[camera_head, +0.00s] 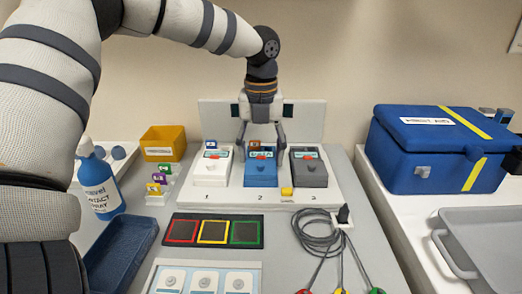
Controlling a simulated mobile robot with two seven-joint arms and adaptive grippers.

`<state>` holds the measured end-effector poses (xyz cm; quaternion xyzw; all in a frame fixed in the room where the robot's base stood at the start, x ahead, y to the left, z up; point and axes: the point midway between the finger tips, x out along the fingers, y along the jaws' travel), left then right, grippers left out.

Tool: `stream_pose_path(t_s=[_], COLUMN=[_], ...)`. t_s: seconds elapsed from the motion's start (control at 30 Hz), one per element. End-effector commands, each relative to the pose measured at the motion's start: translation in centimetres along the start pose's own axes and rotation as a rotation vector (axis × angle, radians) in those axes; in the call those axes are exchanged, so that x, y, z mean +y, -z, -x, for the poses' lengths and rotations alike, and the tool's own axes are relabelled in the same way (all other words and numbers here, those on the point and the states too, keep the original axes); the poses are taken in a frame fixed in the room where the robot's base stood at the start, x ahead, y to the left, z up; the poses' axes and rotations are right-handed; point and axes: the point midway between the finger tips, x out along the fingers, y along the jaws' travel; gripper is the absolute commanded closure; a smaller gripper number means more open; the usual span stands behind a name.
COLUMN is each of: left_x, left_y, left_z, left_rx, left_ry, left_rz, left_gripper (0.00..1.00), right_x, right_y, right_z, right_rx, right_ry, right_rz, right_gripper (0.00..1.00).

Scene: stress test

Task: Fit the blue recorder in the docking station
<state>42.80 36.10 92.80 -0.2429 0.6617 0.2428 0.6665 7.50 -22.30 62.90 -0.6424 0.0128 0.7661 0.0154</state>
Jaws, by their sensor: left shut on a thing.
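The docking station (228,204) is a white base with numbered places 1, 2 and 3 and a pale upright back panel. The blue recorder (261,177) is upright at place 2, between a white recorder (211,170) at place 1 and a dark grey one (307,175) at place 3. My left gripper (261,149) points down from above, with its fingers on both sides of the blue recorder's top, shut on it. I cannot tell whether the blue recorder is fully seated, as its lower edge blends with the base. My right gripper is not in view.
A yellow bin (163,143), a blue spray bottle (100,185) and a blue tray (121,250) are at left. Red, yellow and green squares (213,231) lie in front, with a coiled grey cable (318,243) beside them. A blue cooler box (435,150) and grey tray (490,240) stand at right.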

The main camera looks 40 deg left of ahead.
Motion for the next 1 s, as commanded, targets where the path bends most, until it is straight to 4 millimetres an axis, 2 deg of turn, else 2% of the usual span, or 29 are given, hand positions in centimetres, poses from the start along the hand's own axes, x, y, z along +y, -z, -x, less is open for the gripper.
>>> stream_pose_path(t_s=[0.17, 0.2, 0.23, 0.6, 1.0], left_x=[0.0, 0.0, 0.0, 0.0, 0.0], left_y=[0.0, 0.0, 0.0, 0.0, 0.0], left_z=[0.0, 0.0, 0.0, 0.1, 2.2], left_rx=[0.000, 0.000, 0.000, 0.000, -0.002], left_ry=[0.000, 0.000, 0.000, 0.000, 0.001], left_rz=[0.000, 0.000, 0.000, 0.000, 0.000], left_gripper=[0.76, 0.42, 0.35, 0.35, 0.35], right_x=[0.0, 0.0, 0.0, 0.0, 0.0], right_y=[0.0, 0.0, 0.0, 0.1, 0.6], right_z=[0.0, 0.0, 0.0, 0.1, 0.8], right_rx=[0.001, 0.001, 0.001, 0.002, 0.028], right_ry=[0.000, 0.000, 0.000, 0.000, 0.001], right_rz=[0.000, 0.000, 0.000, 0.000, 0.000], right_gripper=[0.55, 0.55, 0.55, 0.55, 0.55])
